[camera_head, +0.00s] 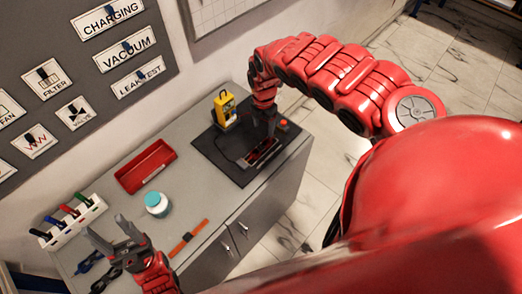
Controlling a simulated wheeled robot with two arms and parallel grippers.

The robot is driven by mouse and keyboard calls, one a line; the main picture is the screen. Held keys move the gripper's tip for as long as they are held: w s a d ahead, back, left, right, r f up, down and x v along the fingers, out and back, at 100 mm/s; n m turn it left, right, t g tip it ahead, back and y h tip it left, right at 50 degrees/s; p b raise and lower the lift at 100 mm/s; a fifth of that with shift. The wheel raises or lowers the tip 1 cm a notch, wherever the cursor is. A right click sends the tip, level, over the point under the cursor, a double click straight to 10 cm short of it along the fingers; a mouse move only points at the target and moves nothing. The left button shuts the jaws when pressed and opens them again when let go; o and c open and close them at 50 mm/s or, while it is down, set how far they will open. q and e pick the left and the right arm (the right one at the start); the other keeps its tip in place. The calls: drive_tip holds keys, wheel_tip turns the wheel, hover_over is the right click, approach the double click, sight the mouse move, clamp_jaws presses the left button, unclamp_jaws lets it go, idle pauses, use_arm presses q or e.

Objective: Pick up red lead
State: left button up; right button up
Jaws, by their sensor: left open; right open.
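A yellow meter-like device (226,110) stands on a black mat (215,158) on the counter. My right gripper (264,146) is open and points down over the right part of this mat. A dark item with red parts (262,152) lies at its fingertips, and I cannot tell if this is the red lead. A small red piece (283,125) also shows just right of the gripper. The wrist hides part of the mat. My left gripper (104,226) is open and empty above the near left of the counter, with its grey fingers apart.
A white rack (72,222) holds several coloured markers. A labelled board (100,60) hangs behind.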

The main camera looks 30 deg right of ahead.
hover_over(261, 146)
wheel_tip(261, 146, down, 6)
drive_tip(key=shift+d+r, duration=0.1)
drive_tip(key=shift+d, duration=0.05)
drive_tip(key=shift+s+f, duration=0.2)
drive_tip(key=shift+f, duration=0.35)
drive_tip(key=f, duration=0.4)
drive_tip(key=shift+w+a+f, duration=0.15)
drive_tip(key=shift+a, duration=0.1)
drive_tip(key=shift+d+f, duration=0.1)
drive_tip(key=shift+f, duration=0.3)
clamp_jaws()
